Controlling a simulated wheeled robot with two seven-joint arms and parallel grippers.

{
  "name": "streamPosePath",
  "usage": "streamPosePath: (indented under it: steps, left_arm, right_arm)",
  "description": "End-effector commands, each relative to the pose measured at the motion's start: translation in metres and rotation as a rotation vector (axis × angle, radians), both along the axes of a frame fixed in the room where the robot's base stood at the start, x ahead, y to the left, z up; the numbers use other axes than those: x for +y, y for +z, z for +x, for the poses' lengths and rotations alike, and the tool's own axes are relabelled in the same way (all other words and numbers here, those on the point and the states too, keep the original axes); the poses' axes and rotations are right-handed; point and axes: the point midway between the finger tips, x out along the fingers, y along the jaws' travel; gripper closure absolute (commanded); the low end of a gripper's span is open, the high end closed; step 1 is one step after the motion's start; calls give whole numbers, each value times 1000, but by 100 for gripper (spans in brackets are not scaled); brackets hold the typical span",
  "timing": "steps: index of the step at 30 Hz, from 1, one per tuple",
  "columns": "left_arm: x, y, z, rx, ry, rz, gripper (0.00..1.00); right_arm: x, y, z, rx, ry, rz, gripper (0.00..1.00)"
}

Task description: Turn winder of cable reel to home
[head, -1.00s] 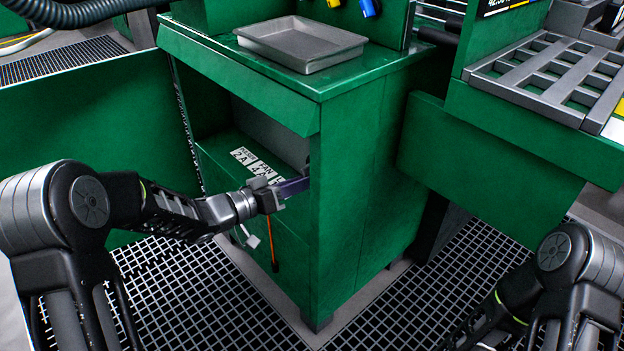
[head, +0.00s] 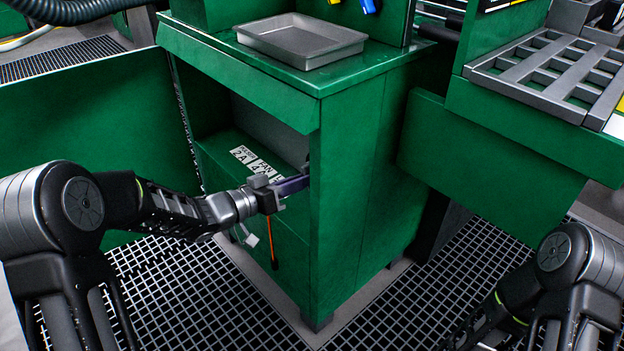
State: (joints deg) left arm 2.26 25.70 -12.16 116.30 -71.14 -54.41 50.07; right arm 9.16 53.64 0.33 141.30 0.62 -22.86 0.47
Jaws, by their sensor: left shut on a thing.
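My left gripper (head: 284,192) reaches into the open niche in the front of the green cabinet (head: 345,200). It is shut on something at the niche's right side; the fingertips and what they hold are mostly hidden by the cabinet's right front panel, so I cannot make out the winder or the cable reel. An orange rod-like piece (head: 271,238) and a small white tag (head: 250,240) hang below the gripper. My right arm shows at the lower right; its gripper is out of the picture.
A grey metal tray (head: 300,42) lies on the cabinet top. White labels (head: 252,160) mark the niche floor. A green panel (head: 90,140) stands at left, and a grey slatted rack (head: 550,75) at right. Floor grating (head: 190,300) in front is clear.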

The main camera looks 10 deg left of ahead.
Motion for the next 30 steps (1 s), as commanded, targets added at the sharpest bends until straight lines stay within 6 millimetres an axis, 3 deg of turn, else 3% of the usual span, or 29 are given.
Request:
streamPosePath:
  steps: [10, 30]
  left_arm:
    - [-1, -2, -1, -158, 0, 189, 100]
    - [-1, -2, -1, -225, 1, 270, 100]
  right_arm:
    - [0, -24, 0, 0, 0, 0, 64]
    - [0, -34, 0, 0, 0, 0, 64]
